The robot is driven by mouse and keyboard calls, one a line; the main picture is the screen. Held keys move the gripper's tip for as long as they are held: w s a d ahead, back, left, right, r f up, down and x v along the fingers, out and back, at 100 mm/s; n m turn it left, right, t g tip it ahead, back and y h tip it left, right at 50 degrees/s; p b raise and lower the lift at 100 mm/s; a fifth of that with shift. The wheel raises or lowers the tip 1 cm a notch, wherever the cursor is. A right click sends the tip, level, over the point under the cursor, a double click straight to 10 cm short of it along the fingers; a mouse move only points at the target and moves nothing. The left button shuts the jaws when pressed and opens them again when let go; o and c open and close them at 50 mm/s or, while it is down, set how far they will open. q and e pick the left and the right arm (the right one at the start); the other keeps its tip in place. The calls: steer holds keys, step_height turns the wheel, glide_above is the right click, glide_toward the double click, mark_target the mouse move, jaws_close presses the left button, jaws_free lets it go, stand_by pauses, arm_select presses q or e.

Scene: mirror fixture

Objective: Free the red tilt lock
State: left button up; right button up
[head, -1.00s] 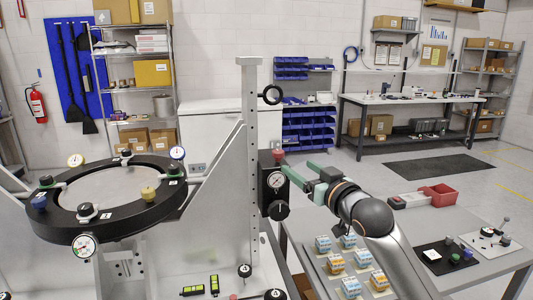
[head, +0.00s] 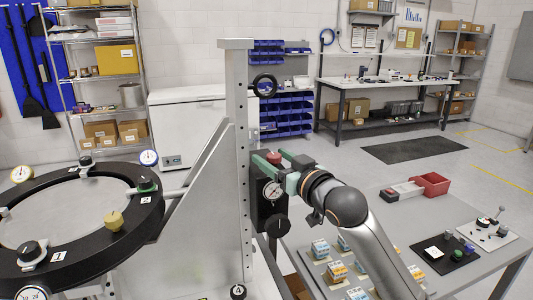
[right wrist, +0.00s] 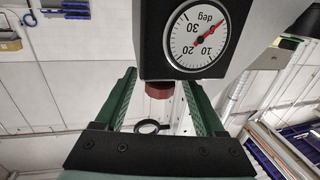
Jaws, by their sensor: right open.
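The red tilt lock (head: 274,158) is a small red knob on top of a black block (head: 268,212) with a white degree dial (head: 272,191). The block is on the grey upright post (head: 238,130). My right gripper (head: 272,161) is open, its green fingers reaching to the knob from the right. In the upside-down right wrist view, the red knob (right wrist: 158,90) shows between the two open fingers (right wrist: 158,82), with a gap on each side; I see no contact. My left gripper is not in view.
The black ring (head: 150,208) with gauges and knobs is at the left. A black knob (head: 277,227) sits under the dial, and a small black ring (head: 265,85) is higher on the post. The grey table (head: 395,213) at the right holds several small blocks and a red bin.

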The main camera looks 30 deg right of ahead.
steer(key=shift+w, duration=0.1)
steer(key=shift+c, duration=0.3)
jaws_close()
stand_by(0.4)
